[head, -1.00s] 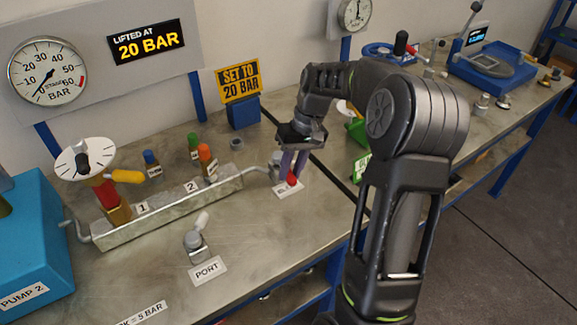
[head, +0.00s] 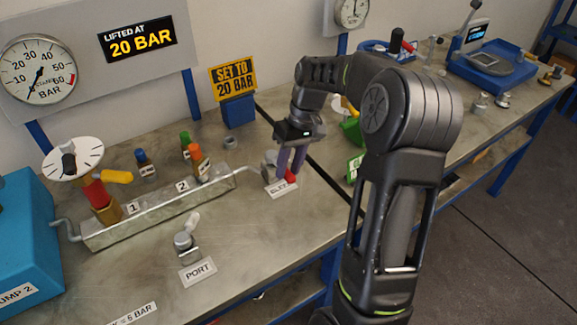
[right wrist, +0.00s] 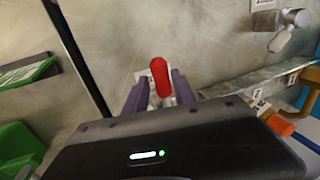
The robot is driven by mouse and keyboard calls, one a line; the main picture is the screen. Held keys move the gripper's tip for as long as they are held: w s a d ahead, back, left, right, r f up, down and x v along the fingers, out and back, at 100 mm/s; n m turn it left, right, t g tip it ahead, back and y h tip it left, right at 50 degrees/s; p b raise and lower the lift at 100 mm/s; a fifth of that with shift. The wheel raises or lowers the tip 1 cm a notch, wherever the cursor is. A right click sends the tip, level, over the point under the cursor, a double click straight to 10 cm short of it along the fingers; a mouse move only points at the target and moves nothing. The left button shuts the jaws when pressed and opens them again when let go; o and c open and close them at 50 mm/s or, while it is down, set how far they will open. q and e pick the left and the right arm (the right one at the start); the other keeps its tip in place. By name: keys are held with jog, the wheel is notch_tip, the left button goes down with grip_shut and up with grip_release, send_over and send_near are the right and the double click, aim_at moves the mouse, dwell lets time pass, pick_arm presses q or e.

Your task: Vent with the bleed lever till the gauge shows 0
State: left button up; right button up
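The bleed lever (head: 290,177) has a red grip and stands by the BLEED label at the right end of the pipework. My right gripper (head: 291,168) comes down over it from above, its two purple fingers closed around the red grip. The red grip (right wrist: 160,78) also shows between the fingertips in the right wrist view. The lever's base is partly hidden by the fingers. The round gauge (head: 37,70) at the upper left has its needle pointing down-left, close to the 0 end of the scale. My left gripper is not in view.
A port fitting (head: 185,240) stands in front. A blue pump box (head: 22,240) is at the left edge. A green piece (head: 352,130) sits behind my arm.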

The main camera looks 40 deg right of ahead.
jog(key=shift+o, duration=1.3)
jog(key=v, duration=0.7)
jog(key=shift+r, duration=0.35)
jog(key=shift+s, duration=0.1)
